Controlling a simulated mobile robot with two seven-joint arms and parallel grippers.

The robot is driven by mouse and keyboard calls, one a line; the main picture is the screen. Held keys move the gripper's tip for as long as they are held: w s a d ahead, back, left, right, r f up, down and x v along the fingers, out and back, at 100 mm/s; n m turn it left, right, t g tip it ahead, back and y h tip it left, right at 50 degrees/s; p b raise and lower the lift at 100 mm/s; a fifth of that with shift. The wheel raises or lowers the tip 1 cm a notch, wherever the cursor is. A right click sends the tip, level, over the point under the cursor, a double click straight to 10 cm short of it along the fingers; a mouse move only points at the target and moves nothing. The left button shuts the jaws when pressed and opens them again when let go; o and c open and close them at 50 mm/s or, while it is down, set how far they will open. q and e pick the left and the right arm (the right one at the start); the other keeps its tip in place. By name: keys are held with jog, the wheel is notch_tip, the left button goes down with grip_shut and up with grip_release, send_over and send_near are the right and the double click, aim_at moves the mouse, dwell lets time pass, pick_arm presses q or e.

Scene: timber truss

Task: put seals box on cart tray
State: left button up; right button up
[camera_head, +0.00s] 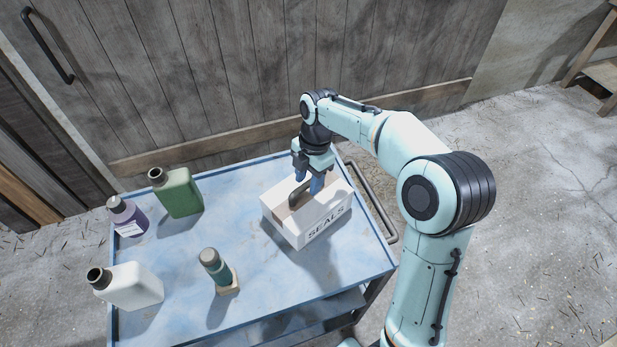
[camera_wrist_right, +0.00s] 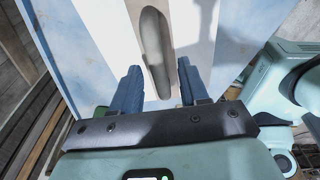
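The seals box (camera_head: 318,222) is white, with "SEALS" on its front side and a dark grey handle (camera_head: 297,196) along its top. It appears to rest upright on the blue cart tray (camera_head: 270,288), near the tray's right end. My right gripper (camera_head: 310,184) points down at the handle from above. In the right wrist view its two blue fingers (camera_wrist_right: 159,75) are apart, one on each side of the handle (camera_wrist_right: 155,50), with gaps visible. The box top (camera_wrist_right: 123,50) shows below them. My left gripper is not in view.
A wooden wall (camera_head: 250,65) stands behind.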

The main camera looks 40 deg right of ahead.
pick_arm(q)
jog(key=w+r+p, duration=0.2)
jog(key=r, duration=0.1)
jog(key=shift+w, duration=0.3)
pick_arm(e)
notch_tip(320, 180, up, 12)
jog(key=d, duration=0.1)
jog(key=shift+d, duration=0.4)
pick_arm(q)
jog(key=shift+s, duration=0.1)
